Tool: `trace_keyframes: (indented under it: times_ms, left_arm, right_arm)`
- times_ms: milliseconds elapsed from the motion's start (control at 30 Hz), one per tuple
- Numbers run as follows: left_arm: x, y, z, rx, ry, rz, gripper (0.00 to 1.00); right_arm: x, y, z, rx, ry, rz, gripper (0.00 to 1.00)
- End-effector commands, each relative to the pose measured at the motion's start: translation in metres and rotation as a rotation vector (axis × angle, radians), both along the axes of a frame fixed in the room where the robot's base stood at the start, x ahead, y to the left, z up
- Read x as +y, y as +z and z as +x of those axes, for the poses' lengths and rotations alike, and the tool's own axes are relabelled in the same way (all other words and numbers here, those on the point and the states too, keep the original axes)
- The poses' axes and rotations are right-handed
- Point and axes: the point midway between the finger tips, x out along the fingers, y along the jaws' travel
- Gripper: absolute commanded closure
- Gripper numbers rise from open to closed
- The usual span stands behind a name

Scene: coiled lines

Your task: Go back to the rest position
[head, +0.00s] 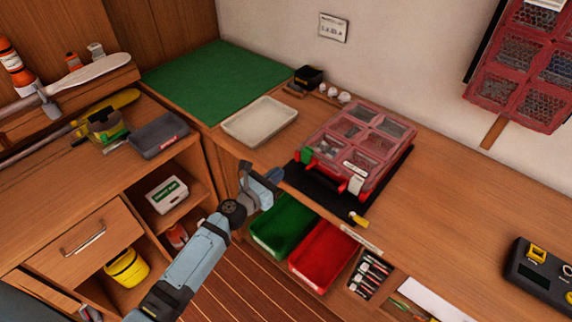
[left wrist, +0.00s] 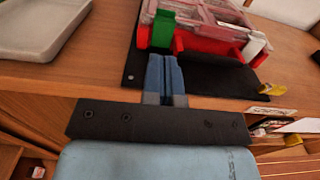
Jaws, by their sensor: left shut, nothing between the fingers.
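My left gripper (head: 275,176) is shut and empty in front of the bench edge, close to the black mat. In the left wrist view its blue fingers (left wrist: 164,75) are pressed together, pointing at the green latch of the organizer case. The red organizer case (head: 358,147) with a clear lid lies on the black mat (head: 310,189). It also shows in the left wrist view (left wrist: 205,40), a short way beyond the fingertips. My right gripper is in neither view.
A pale tray (head: 260,121) and a green mat (head: 217,78) lie on the bench. A green bin (head: 284,226) and a red bin (head: 324,256) sit below its edge. A yellow-tipped item (head: 359,220) lies near the front edge. The bench right of the case is mostly clear.

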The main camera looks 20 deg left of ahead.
Motion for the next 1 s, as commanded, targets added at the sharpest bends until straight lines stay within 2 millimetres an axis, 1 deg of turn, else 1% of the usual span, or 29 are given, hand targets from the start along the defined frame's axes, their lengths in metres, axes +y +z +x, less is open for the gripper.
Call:
trace_keyframes:
  times_ms: [33,100,200,333,567,667,767,867,900,967,1000]
  left_arm:
    - [0.004,-0.002,-0.011,0.001,0.000,0.000,1.00]
    - [0.008,-0.002,-0.022,0.001,0.000,-0.001,1.00]
    - [0.012,-0.002,-0.033,0.001,0.000,-0.001,1.00]
    - [0.015,-0.001,-0.040,0.000,0.001,-0.001,1.00]
    - [0.015,0.000,-0.042,-0.001,0.000,0.005,1.00]
    - [0.012,-0.004,-0.049,-0.014,-0.010,0.098,1.00]
    - [0.003,-0.016,-0.069,-0.058,-0.043,0.359,1.00]
    - [-0.007,-0.031,-0.099,-0.141,-0.111,0.768,1.00]
    - [-0.012,-0.038,-0.113,-0.184,-0.150,0.952,1.00]
    - [-0.017,-0.048,-0.134,-0.253,-0.218,1.226,1.00]
    - [-0.020,-0.053,-0.147,-0.304,-0.267,1.405,1.00]
  right_arm:
    - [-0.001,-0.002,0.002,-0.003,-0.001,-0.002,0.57]
    - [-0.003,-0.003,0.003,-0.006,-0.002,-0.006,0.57]
    - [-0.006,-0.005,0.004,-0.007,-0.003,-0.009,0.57]
    - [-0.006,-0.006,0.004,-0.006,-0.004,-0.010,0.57]
    - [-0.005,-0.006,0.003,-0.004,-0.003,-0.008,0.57]
    - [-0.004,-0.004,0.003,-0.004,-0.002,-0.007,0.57]
    - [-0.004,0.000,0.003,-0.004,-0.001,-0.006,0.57]
    - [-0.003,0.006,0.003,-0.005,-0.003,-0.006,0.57]
    - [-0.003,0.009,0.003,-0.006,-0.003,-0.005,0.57]
    - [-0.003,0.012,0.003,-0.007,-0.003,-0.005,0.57]
    - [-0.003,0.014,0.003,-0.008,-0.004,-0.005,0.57]
